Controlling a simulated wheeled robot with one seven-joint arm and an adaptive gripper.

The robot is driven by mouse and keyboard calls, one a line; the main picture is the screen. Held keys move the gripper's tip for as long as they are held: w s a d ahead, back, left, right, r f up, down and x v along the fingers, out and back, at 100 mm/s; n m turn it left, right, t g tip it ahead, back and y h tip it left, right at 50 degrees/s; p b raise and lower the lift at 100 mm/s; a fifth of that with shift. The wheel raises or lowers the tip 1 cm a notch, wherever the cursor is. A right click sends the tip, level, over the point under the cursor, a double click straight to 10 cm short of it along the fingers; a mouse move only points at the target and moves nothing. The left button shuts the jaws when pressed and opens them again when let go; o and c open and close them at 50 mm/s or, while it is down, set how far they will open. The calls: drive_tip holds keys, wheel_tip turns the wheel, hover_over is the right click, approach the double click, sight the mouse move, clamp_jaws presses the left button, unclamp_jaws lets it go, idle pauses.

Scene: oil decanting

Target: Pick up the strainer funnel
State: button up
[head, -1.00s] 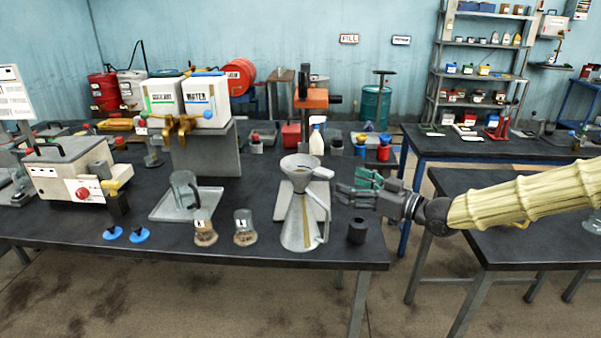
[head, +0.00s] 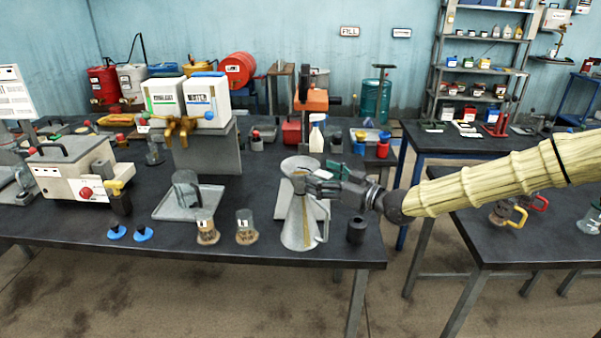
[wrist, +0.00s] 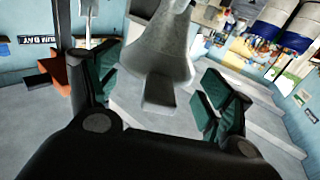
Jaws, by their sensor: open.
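The grey strainer funnel (head: 301,165) sits upright on top of a grey metal jug (head: 299,225), which has a side handle and stands near the front edge of the table. My gripper (head: 308,182) is at the funnel's right side, level with it, and partly covers it. In the wrist view the open fingers, with green pads (wrist: 165,95), stand on either side of the funnel (wrist: 160,50). I cannot tell whether either pad touches it.
A dark cup (head: 356,231) stands just right of the jug. Two small labelled beakers (head: 245,228) stand to its left, beside a grey tray (head: 170,210) holding a glass jug. Behind are a white bottle (head: 316,138) and an orange-topped device (head: 312,100).

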drive_tip(key=shift+x, duration=0.9)
drive_tip(key=c, duration=1.8)
